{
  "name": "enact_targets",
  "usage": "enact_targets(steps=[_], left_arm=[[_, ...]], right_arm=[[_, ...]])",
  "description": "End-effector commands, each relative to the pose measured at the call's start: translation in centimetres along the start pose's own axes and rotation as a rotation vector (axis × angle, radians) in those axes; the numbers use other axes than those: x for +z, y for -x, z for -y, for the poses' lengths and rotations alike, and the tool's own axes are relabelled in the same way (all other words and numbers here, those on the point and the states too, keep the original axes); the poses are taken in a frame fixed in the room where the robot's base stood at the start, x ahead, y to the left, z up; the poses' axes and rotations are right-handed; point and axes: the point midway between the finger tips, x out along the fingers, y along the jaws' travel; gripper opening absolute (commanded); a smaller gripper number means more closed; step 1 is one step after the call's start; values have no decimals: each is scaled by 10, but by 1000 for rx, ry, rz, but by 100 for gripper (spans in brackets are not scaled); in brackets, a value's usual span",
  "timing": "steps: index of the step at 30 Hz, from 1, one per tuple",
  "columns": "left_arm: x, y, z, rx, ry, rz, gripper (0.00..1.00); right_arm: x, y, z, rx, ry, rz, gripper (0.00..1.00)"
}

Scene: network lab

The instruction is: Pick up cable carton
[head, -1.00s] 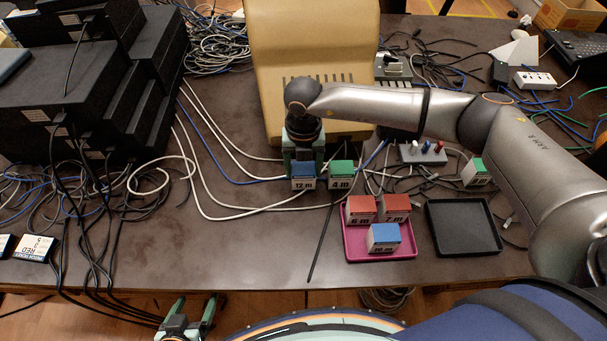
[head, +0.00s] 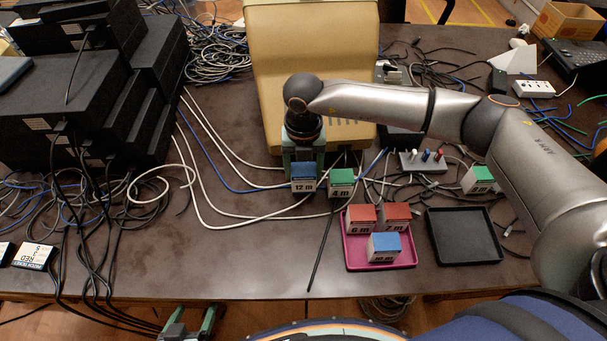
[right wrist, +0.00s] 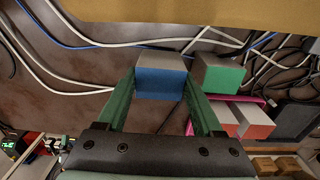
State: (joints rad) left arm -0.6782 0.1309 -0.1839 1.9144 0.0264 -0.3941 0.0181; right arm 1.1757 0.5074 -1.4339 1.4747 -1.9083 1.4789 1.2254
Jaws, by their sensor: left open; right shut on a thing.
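A blue-topped carton marked 12 m (head: 303,180) is in the middle of the table, in front of the beige casing. My right gripper (head: 303,165) reaches down over it and is shut on it. In the right wrist view the same blue carton (right wrist: 160,82) sits between the two green fingers of my right gripper (right wrist: 162,95). A green-topped carton marked 4 m (head: 341,183) stands just to its right. I cannot tell whether the held carton is clear of the table. My left gripper (head: 192,322) is open and empty, below the table's front edge.
A magenta tray (head: 350,252) holds two red cartons (head: 361,219) and a blue one (head: 384,247). An empty black tray (head: 464,236) lies to its right. Another green carton (head: 479,180) stands further right. Loose cables and stacked black boxes (head: 60,100) fill the left.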

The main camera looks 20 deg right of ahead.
Motion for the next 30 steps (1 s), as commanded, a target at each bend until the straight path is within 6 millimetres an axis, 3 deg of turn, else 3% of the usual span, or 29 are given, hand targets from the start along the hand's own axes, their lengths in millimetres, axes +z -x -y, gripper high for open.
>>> enact_targets(steps=[10,21,30], left_arm=[[2,-2,0,0,0,0,80],[8,-7,0,0,0,0,80],[9,-8,1,0,0,1,80]], right_arm=[[-56,67,-1,2,7,4,5],[-124,95,-2,2,4,1,5],[-140,103,-2,1,0,1,5]])
